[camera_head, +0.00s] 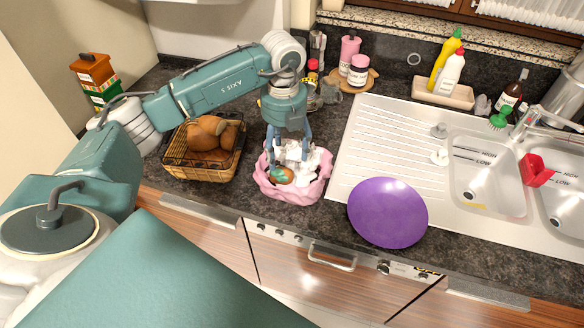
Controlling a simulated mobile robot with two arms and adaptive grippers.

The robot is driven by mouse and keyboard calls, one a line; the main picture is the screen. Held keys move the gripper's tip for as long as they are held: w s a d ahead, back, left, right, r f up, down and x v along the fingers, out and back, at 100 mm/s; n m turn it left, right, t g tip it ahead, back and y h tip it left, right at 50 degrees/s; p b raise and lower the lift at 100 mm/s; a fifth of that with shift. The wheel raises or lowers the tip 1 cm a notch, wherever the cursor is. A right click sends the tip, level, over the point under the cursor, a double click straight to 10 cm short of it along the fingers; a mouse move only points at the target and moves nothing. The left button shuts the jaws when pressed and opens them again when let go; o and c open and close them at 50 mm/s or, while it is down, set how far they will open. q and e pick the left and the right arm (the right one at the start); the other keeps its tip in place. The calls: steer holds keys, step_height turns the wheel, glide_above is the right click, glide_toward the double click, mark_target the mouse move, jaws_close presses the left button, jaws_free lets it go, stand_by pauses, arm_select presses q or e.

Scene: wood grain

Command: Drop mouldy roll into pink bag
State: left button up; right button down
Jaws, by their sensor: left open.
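The pink bag (292,190) stands open on the dark counter between the bread basket and the purple bowl, with white crumpled stuff (312,163) inside. The mouldy roll (282,176), brown with a blue-green patch, is at the front of the bag's opening, inside the rim. My left gripper (288,158) points straight down over the bag, its fingers apart just above and behind the roll. I cannot tell whether a finger touches the roll. My right gripper is not in view.
A purple bowl (388,212) sits to the right at the counter's front edge, beside the sink (487,177). Bottles and jars stand behind, near the wall.

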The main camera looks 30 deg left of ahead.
arm_select(q)
step_height(320, 180, up, 10)
steer(key=shift+r, duration=0.15)
stand_by(0.6)
